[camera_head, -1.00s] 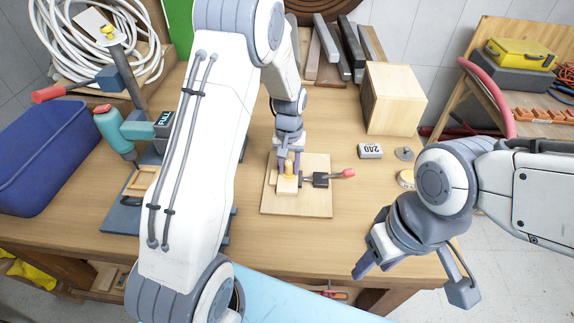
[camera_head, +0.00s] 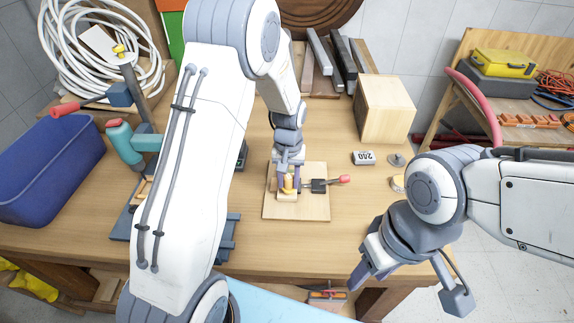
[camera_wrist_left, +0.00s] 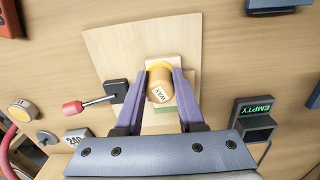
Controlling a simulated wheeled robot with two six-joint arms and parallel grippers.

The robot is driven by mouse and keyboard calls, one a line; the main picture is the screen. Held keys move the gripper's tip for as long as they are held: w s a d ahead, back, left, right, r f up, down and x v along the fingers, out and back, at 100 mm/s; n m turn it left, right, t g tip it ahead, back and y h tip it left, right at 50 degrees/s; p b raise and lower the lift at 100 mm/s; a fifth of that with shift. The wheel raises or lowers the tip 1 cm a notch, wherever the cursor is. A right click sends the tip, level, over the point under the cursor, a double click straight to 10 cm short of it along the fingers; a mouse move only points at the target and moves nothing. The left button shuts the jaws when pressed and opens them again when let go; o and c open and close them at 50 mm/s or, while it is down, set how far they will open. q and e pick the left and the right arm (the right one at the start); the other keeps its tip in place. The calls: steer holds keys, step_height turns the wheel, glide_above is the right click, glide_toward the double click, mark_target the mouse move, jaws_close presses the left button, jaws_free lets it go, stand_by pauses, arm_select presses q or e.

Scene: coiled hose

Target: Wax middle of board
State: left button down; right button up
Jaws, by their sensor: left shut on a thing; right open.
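A short yellow-brown wax cylinder (camera_wrist_left: 160,88), labelled WAX, is between the two purple fingers of my left gripper (camera_head: 288,187). My left gripper is shut on it. Its far end meets a small pale wooden block (camera_wrist_left: 175,61); I cannot tell how firmly it touches. The block lies on a larger square wooden board (camera_head: 310,209). A green patch shows beside the block in the left wrist view. A clamp with a red handle (camera_head: 319,186) stands to the right of the block in the head view. My right gripper (camera_head: 372,272) is open and empty at the table's front right.
A grey block marked 240 (camera_head: 363,158), a round disc (camera_head: 396,160) and a wooden box (camera_head: 385,108) lie right of the board. A sign reading EMPTY (camera_wrist_left: 258,109) shows in the left wrist view. A blue case (camera_head: 48,168) and a coiled hose (camera_head: 85,55) are at left.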

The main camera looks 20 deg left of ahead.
mark_target(288, 178)
arm_select(q)
steer(key=shift+a+r+p, duration=0.1)
steer(key=shift+r+p, duration=1.4)
steer(key=shift+r, duration=0.6)
